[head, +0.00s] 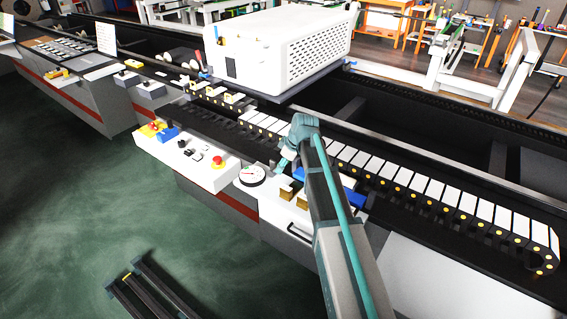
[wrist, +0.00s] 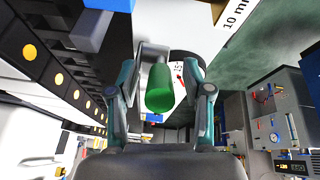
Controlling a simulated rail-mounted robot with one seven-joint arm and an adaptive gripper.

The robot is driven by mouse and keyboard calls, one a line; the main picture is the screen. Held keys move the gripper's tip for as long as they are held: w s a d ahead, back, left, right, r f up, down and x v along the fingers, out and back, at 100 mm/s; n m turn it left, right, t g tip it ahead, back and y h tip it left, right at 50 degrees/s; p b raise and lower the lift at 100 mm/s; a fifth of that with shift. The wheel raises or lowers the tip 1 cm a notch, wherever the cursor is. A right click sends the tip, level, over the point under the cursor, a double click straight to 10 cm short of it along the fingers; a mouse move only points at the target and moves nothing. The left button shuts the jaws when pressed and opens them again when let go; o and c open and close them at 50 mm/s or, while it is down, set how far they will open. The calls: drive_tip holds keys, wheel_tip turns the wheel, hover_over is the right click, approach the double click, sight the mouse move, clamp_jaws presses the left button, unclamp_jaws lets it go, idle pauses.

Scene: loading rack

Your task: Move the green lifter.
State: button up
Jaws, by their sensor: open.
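The green lifter (wrist: 163,92) is a short green cylinder, seen in the wrist view joined to a grey metal piece (wrist: 152,58). My gripper (wrist: 160,78) is open, with one finger on each side of the green lifter. Dark gaps show between the fingers and the cylinder, so I see no contact. In the head view my gripper (head: 284,163) is at the machine's front edge, beside the round dial gauge (head: 252,175). The green lifter cannot be made out there.
A white control box (head: 195,155) with a red button stands left of my gripper. Blue blocks and brass pieces (head: 286,193) lie close by. A white-segmented cable chain (head: 410,180) runs behind. A large white housing (head: 280,50) stands at the back. The green floor in front is mostly clear.

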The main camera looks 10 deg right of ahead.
drive_tip(key=shift+f, duration=0.1)
clamp_jaws()
